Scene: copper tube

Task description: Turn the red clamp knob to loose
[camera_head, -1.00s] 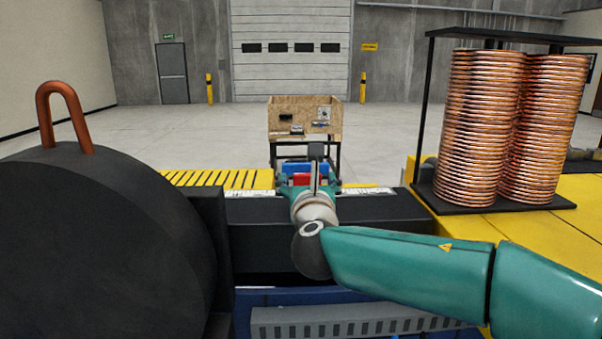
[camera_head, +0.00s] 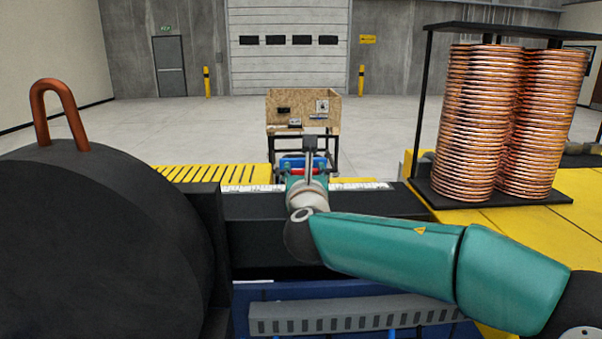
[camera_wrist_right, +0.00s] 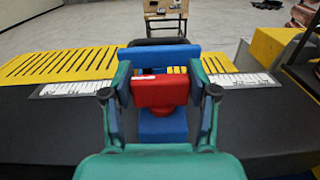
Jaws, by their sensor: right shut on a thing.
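The red clamp knob (camera_wrist_right: 160,92) sits in the middle of the right wrist view, in front of a blue clamp body (camera_wrist_right: 158,56). A blue part also shows below the knob. My right gripper (camera_wrist_right: 161,84) has one finger on each side of the knob and is shut on it. In the head view my right gripper (camera_head: 308,160) is seen from behind, over the clamp, and the knob is mostly hidden there. I cannot tell from these views whether the knob stands at tight or loose. My left gripper is not in view.
A white scale (camera_wrist_right: 75,88) runs along the dark beam (camera_head: 370,202). Copper coils (camera_head: 470,125) stand on a black rack at the right. A large black drum (camera_head: 100,240) with a bent copper tube (camera_head: 60,110) fills the left. A wooden bin (camera_head: 303,110) stands beyond.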

